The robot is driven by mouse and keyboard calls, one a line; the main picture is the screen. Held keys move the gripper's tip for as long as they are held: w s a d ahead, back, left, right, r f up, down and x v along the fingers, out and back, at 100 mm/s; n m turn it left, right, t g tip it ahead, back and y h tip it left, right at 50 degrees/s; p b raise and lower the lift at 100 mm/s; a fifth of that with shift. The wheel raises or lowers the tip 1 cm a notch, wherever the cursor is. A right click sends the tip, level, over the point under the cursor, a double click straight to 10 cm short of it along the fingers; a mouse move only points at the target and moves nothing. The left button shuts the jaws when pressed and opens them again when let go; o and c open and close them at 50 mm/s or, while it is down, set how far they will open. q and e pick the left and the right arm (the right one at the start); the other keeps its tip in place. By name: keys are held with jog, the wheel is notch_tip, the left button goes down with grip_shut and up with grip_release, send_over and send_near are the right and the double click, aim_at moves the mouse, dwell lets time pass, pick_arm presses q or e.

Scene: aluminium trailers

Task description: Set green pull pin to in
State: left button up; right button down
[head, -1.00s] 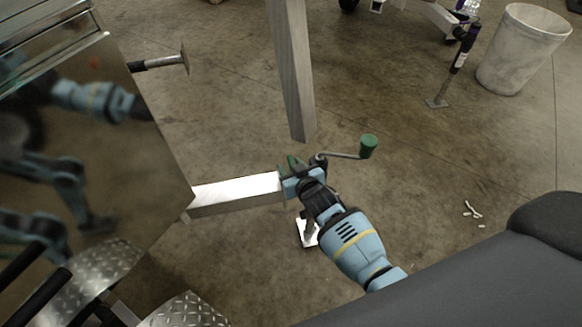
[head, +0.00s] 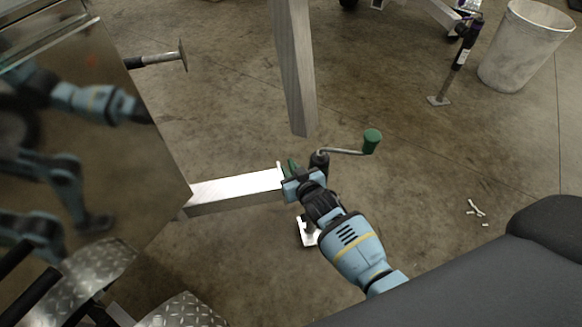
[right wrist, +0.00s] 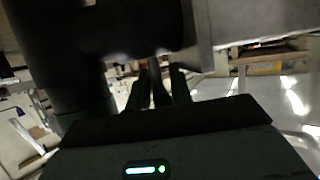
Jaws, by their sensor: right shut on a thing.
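The green pull pin (head: 292,165) shows as a small green piece at the end of the trailer's aluminium beam, beside the jack. My right gripper (head: 287,181) is at that beam end and is shut on the pin; the contact itself is mostly hidden by the gripper. In the right wrist view the fingers (right wrist: 158,88) are close together around a thin dark part, under the dark jack tube (right wrist: 60,60). How deep the pin sits cannot be told. My left gripper is not in view.
The jack's crank with a green handle (head: 372,141) sticks out just right of my gripper. The aluminium beam (head: 235,191) runs left to the shiny trailer wall (head: 90,140). Another aluminium beam (head: 293,70) ends above. The floor to the right is mostly clear.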

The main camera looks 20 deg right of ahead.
jog(key=shift+f, duration=0.5)
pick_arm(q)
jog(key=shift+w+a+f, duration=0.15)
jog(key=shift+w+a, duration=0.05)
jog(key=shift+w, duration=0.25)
pick_arm(e)
jog(key=shift+s, duration=0.1)
jog(key=c, duration=1.3)
grip_release()
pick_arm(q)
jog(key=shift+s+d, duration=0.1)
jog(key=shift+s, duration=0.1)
pick_arm(e)
jog(key=shift+a, duration=0.1)
